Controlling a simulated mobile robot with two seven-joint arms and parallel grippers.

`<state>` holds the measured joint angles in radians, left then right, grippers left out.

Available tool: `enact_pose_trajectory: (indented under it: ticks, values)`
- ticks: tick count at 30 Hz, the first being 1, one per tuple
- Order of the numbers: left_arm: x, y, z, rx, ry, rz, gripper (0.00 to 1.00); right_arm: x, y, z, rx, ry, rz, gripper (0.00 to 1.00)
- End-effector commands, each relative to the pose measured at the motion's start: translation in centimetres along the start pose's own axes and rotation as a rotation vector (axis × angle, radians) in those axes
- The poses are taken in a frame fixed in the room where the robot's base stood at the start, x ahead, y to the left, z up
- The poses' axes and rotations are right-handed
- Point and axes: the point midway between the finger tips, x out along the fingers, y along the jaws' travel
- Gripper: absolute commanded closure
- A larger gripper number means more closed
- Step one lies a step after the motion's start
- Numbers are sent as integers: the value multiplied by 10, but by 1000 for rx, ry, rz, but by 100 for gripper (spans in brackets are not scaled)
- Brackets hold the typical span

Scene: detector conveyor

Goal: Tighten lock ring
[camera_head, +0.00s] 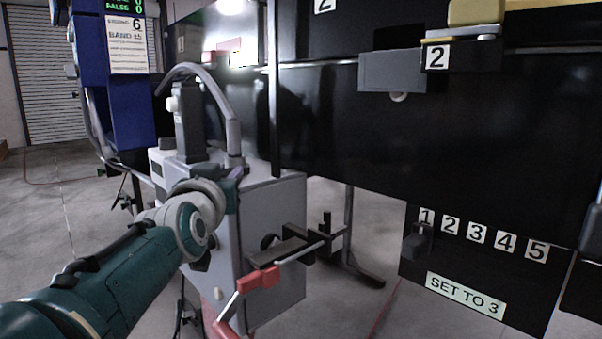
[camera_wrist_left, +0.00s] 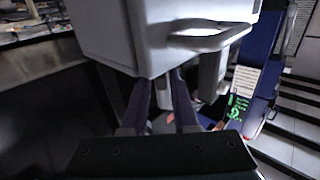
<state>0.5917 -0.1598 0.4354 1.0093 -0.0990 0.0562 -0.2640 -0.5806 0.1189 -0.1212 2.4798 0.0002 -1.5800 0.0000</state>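I cannot pick out a lock ring for certain in either view. A pale grey detector box (camera_head: 275,215) stands left of centre in the head view, with a curved grey handle or tube and a dark grey upright part (camera_head: 188,120) on top. My left gripper (camera_head: 236,172) is at the box's upper near side, partly hidden by its own wrist. In the left wrist view its two dark fingers (camera_wrist_left: 161,100) are apart, with nothing clearly between them. Their tips are close to the box (camera_wrist_left: 125,35); contact cannot be told.
A rod with a red clamp-like part (camera_head: 259,279) juts out in front of the box. A blue column (camera_head: 130,110) with a display stands behind left. A black panel (camera_head: 430,140) fills the right, with a numbered scale and a "SET TO 3" label (camera_head: 465,296). Open floor lies left.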

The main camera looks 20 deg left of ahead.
Motion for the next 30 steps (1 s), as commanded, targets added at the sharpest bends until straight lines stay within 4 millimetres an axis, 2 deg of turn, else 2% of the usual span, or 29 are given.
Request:
enact_pose_trajectory:
  ticks: [1,4,14,17,24,30]
  values:
    - [0,0,0,0,0,0,66,0,0,0,-1,0,1,100]
    - [0,0,0,0,0,0,55,0,0,0,-2,0,1,100]
    - [-4,-1,-1,1,1,-1,55,-3,1,-1,-2,0,3,100]
    - [-14,0,-2,2,0,-1,55,-9,1,-3,-2,0,3,100]
    - [-56,-1,-2,0,-2,-1,55,-26,2,-8,-2,0,3,100]
    - [-86,0,0,0,-2,0,55,-32,2,-10,-2,0,3,100]
